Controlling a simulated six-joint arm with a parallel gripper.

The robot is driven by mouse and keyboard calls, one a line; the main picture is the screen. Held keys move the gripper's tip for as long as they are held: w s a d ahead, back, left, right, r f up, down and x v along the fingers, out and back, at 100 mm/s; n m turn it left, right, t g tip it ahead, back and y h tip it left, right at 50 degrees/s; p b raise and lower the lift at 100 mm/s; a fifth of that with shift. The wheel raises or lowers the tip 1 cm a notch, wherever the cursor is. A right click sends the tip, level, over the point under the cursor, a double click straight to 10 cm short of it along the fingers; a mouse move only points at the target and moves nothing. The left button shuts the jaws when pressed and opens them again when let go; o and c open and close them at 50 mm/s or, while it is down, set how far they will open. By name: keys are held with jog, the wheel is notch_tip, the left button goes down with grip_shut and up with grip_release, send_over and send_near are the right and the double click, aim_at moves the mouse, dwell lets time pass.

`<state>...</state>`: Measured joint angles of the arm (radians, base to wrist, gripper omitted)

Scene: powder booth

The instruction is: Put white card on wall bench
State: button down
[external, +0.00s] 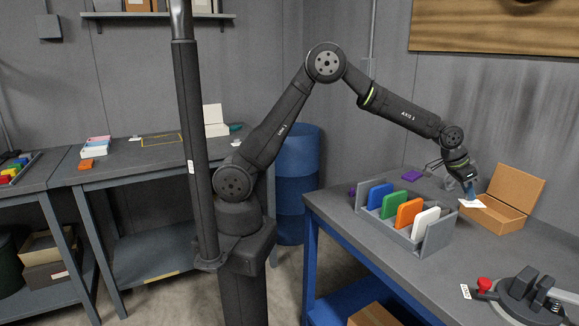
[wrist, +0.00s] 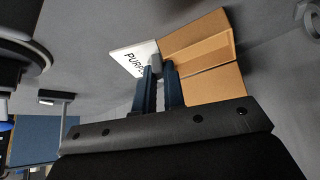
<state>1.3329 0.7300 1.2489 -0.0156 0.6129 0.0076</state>
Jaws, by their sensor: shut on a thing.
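My gripper (external: 471,196) points down over the right bench, shut on a small white card (wrist: 128,56) with black letters starting "PURP". The card also shows below the blue fingertips in the external view (external: 468,204). It is beside the open cardboard box; I cannot tell whether it touches the bench or the box. A thicker white panel (external: 426,222) stands in the grey rack. The grey bench along the back wall (external: 155,160) is at the left, with a yellow outline on its top.
The grey rack (external: 436,240) holds several coloured panels. The cardboard box (external: 503,212) stands open. A clamp-like tool with a red knob (external: 484,284) lies at the right bench's front.

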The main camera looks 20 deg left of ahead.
jog(key=s+d+m+g, duration=0.1)
jog(key=s+d, duration=0.2)
jog(key=s, duration=0.9)
jog(key=s+d+m, duration=0.2)
jog(key=s, duration=1)
send_over(517, 264)
jog(key=a, duration=0.2)
jog(key=shift+h, duration=0.3)
notch_tip(517, 264, down, 6)
jog(key=shift+a+f, duration=0.15)
jog(key=shift+w+f, duration=0.1)
jog(key=shift+f, duration=1.9)
jog(key=shift+f, duration=0.1)
jog(key=c, duration=1.9)
grip_release()
jog(key=shift+c, duration=0.2)
jog(key=o, duration=0.4)
jog(key=shift+o, duration=0.2)
